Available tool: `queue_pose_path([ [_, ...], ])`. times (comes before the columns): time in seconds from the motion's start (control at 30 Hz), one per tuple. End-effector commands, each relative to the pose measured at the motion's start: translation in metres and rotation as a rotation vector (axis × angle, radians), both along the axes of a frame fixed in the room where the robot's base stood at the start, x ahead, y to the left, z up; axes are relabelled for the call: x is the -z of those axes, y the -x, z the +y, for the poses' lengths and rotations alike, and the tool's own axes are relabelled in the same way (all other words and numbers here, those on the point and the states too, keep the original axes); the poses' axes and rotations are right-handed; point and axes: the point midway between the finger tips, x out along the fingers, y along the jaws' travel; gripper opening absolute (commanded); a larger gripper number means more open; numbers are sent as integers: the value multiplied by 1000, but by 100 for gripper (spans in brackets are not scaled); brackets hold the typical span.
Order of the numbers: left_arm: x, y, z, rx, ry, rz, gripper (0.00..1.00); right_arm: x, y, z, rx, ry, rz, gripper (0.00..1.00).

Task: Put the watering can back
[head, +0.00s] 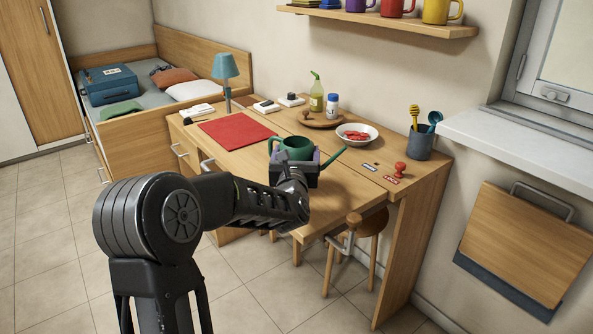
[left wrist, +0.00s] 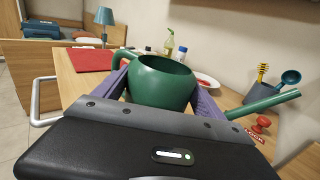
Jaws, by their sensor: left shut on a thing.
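A dark green watering can (head: 297,147) is over the front part of the wooden desk, its spout pointing right and its handle to the left. In the left wrist view the can (left wrist: 160,84) sits upright between the purple finger pads. My left gripper (head: 294,168) is shut on the body of the can; it also shows in the left wrist view (left wrist: 160,95). Whether the can's base touches the desk is hidden behind the gripper. My right gripper is not in view.
The desk holds a red mat (head: 237,132), a white bowl (head: 357,135), a round tray (head: 317,121) with bottles, a red stamp (head: 399,169) and a utensil cup (head: 420,145). A windowsill (head: 520,150) is at right. A shelf (head: 385,21) with mugs hangs above.

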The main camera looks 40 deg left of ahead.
Motion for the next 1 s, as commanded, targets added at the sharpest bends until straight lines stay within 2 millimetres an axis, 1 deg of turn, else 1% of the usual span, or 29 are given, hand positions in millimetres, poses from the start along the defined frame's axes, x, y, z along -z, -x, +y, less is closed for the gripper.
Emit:
queue_pose_path([
  [0.33,2,0,0,-1,-3,-6,12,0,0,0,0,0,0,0],
  [0.43,11,0,0,0,-2,-3,12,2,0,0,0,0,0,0],
  [0.6,34,-1,0,1,-2,-3,12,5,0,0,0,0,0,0],
  [0.63,36,0,0,0,-3,-4,12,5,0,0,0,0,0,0],
  [1.0,39,0,0,0,-3,-7,12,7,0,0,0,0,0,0],
])
